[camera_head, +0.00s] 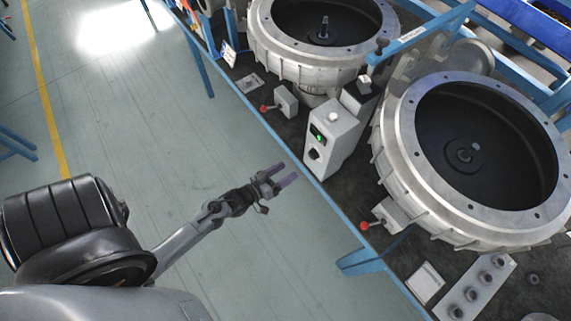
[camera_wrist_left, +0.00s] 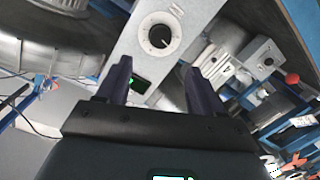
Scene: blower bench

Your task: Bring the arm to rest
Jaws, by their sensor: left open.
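My left gripper (camera_head: 282,178) is open and empty in the head view. It hangs over the floor just left of the blue bench edge, apart from the bench and the grey control box (camera_head: 335,135). In the left wrist view its two dark fingers (camera_wrist_left: 162,80) stand apart with nothing between them. My right gripper is in neither view.
Two large round metal blower housings, a near one (camera_head: 390,150) and a far one (camera_head: 275,50), stand on the bench. Small boxes with red-knobbed levers (camera_head: 365,225) (camera_head: 264,109) sit by its edge. The floor (camera_head: 130,120) left of the bench is clear.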

